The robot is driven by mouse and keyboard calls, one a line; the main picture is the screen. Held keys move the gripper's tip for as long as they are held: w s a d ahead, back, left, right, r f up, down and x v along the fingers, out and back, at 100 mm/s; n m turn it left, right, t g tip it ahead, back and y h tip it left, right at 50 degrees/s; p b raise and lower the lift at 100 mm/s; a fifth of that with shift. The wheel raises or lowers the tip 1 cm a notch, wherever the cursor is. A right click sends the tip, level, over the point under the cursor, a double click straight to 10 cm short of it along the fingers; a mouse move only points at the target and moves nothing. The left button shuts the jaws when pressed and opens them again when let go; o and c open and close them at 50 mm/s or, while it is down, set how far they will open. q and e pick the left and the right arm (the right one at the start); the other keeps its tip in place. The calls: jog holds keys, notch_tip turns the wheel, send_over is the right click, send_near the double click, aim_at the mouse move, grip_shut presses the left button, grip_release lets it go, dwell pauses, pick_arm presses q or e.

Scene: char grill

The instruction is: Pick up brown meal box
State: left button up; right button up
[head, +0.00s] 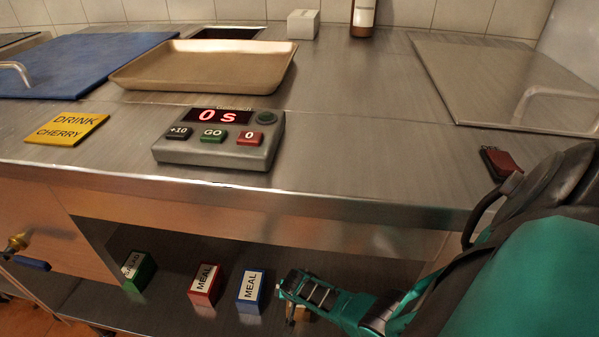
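My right arm reaches in from the right, and its gripper (290,290) is down at the lower shelf. A small brown box (299,314) shows just under and behind the gripper, mostly hidden by it; its label cannot be read. I cannot tell whether the fingers are open or closed, or touching the box. To its left stand a blue box marked MEAL (251,289), a red box marked MEAL (205,285) and a green box (139,271) with a white label. My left gripper is not in view.
The steel counter (350,130) overhangs the shelf (170,310). On it are a timer reading 0s (218,140), a yellow DRINK CHERRY card (67,128), a tan tray (205,68), a blue board (75,60) and a dark red object (501,163). A valve handle (30,263) sticks out at left.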

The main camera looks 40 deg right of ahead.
jog(key=shift+c, duration=0.2)
jog(key=c, duration=1.2)
